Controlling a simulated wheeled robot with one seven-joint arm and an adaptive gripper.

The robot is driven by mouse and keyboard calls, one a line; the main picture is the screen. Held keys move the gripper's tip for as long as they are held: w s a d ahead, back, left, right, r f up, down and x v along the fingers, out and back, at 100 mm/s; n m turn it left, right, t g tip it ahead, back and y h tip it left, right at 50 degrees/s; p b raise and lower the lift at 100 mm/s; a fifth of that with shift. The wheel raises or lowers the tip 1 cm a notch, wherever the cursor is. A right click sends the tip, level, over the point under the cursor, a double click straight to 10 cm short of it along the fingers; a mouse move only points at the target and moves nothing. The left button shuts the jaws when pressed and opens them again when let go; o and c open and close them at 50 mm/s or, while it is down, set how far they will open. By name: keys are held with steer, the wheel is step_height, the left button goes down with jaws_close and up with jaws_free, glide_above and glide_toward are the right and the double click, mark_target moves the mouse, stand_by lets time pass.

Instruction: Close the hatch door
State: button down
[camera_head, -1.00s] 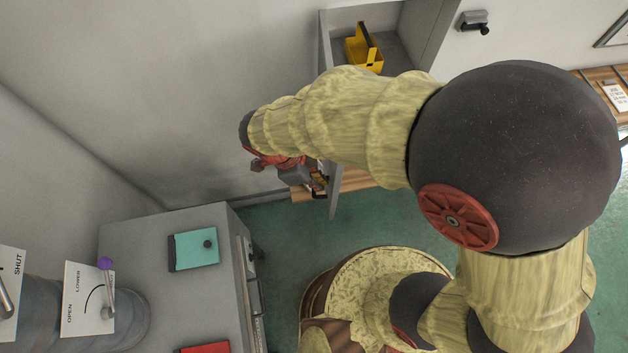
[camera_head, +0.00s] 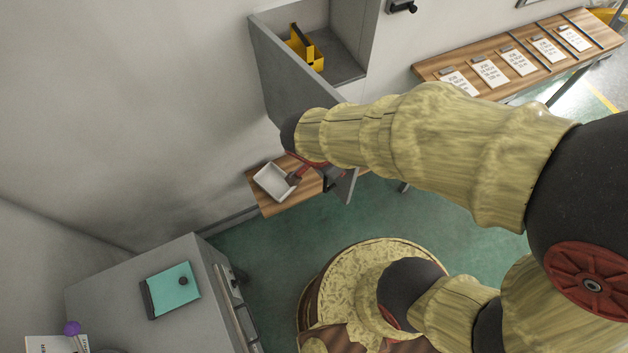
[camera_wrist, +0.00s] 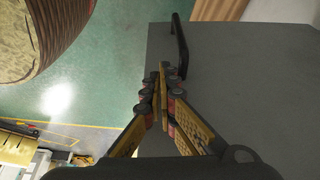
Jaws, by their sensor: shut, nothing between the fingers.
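The hatch door (camera_head: 278,75) is a flat grey panel standing open beside the grey hatch box (camera_head: 345,45) in the head view. In the wrist view the door (camera_wrist: 245,75) fills the right side, with a black bar handle (camera_wrist: 181,46) near its free edge. My gripper (camera_wrist: 160,82) is shut and empty. Its fingertips appear over the door's face near that edge, just beside the handle; I cannot tell whether they touch. In the head view my wrist is at the door's outer face and the fingertips are mostly hidden.
A yellow holder (camera_head: 306,50) sits inside the hatch box. A wooden shelf (camera_head: 262,188) with a white tray (camera_head: 273,181) lies beyond my wrist. A wooden bench (camera_head: 500,50) with paper cards is at upper right. A grey cabinet (camera_head: 120,290) stands at lower left. Green floor is open between.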

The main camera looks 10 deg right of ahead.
steer(key=w+d+n+t+y+p, duration=0.2)
steer(key=w+d+n+p, duration=0.4)
steer(key=w+d, duration=1.45)
steer(key=w+d+n, duration=0.2)
steer(key=w, duration=0.7)
steer(key=w+d+n+y, duration=0.1)
steer(key=w+d+n, duration=0.1)
steer(key=w, duration=0.6)
steer(key=w+d+n+y, duration=0.1)
steer(key=w+d+n, duration=0.1)
steer(key=w, duration=0.7)
steer(key=shift+w+d+r+n+b, duration=0.15)
steer(key=shift+w+d+n+b, duration=0.2)
steer(key=shift+d+n+b, duration=0.1)
